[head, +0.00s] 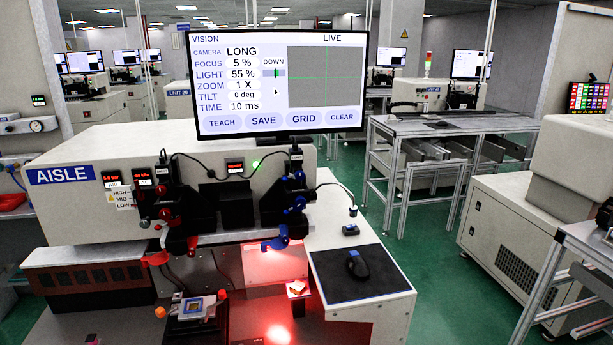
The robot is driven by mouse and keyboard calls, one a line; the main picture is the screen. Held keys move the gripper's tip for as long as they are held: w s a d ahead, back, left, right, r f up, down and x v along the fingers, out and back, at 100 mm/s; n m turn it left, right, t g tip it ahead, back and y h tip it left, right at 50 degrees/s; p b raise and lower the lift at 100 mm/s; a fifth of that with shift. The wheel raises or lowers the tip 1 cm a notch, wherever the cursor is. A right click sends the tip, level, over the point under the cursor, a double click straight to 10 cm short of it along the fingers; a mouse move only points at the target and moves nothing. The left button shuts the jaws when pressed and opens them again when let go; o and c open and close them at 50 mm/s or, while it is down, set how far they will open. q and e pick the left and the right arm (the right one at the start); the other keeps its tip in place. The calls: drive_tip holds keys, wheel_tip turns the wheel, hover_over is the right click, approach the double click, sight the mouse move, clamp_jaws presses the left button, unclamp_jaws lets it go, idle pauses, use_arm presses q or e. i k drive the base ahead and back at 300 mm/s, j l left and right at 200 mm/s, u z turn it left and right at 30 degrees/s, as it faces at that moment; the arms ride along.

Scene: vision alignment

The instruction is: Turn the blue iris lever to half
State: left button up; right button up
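A blue lever (276,242) sticks out toward the left at the bottom of the right-hand black camera unit (297,185) on the machine front. Its exact angle and any scale marks are too small to read. A blue ring (298,208) sits higher on the same unit. A red lever (155,259) sticks out in a similar way under the left-hand camera unit (170,205). Neither of my grippers shows in the head view, and nothing is seen touching the blue lever.
The monitor (280,83) above reads LONG, focus 5 %, light 55 %. Red light shines below the blue lever, near a small block (297,288). A mouse (357,265) lies on a black pad at right.

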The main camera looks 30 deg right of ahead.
sight(285, 178)
drive_tip(key=z, duration=0.9)
